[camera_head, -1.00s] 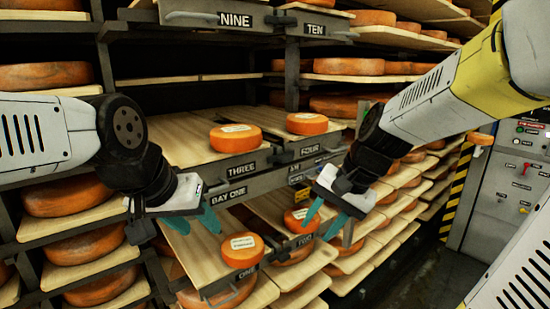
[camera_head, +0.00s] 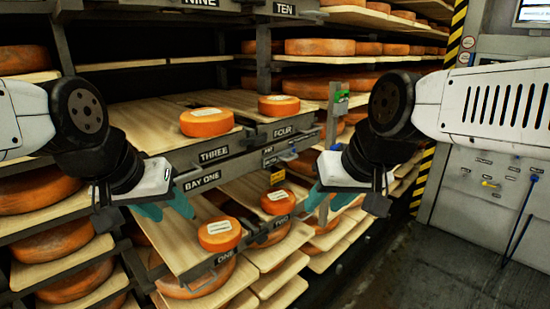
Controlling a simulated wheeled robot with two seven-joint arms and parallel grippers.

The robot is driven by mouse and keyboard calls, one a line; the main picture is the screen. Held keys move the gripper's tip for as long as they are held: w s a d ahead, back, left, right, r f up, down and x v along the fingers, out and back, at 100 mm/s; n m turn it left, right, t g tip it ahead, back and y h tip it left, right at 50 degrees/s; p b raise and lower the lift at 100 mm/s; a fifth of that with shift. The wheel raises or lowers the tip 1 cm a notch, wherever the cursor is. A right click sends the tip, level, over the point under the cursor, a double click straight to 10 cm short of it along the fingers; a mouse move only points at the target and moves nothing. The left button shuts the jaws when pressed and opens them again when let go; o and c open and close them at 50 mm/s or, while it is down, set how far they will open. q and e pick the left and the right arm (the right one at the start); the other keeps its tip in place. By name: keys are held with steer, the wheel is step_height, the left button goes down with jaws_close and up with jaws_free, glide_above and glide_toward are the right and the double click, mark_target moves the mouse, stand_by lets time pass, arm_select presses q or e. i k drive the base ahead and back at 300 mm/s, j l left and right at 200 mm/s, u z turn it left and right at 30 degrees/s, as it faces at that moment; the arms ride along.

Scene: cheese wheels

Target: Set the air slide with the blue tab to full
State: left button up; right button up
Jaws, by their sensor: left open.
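I cannot make out a blue tab for certain. A small label group with a bluish plate (camera_head: 269,161) sits on the shelf-front rail right of the BAY ONE sign (camera_head: 202,180). A green tab (camera_head: 342,97) shows on an upright post (camera_head: 332,122) behind my right gripper. A yellow tag (camera_head: 277,177) hangs below the rail. My left gripper (camera_head: 165,208) is open and empty in front of the rail, left of the BAY ONE sign.
Cheese wheels (camera_head: 206,122) lie on boards over several shelf levels. A grey control panel (camera_head: 455,215) with knobs stands at the right. Open floor (camera_head: 385,270) lies before it.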

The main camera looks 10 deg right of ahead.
mark_target(283, 156)
steer(key=i+l+u, duration=0.15)
steer(key=i+l, duration=0.45)
steer(key=i, duration=0.15)
